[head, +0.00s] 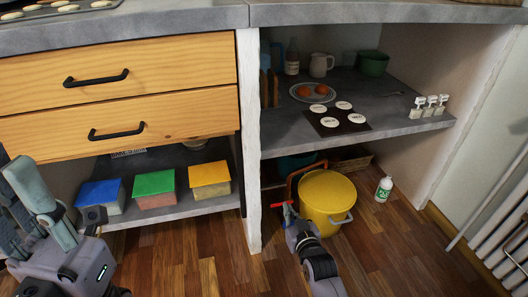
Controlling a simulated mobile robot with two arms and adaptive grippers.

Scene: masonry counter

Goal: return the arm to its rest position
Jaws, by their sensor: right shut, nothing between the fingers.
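My right gripper (287,212) is low in the middle of the head view, in front of the open lower shelf space. It is shut and empty. A small red part shows near its tips. My right arm reaches up to it from the bottom edge. The gripper is just left of a yellow pot (327,197) in the picture; I cannot tell whether they touch.
Blue (100,192), green (154,183) and yellow (209,175) lidded boxes sit on the low left shelf. A white bottle (383,189) stands on the floor at right. A plate (314,92) is on the upper shelf. A radiator (505,240) is far right. Wood floor (400,250) is clear in front.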

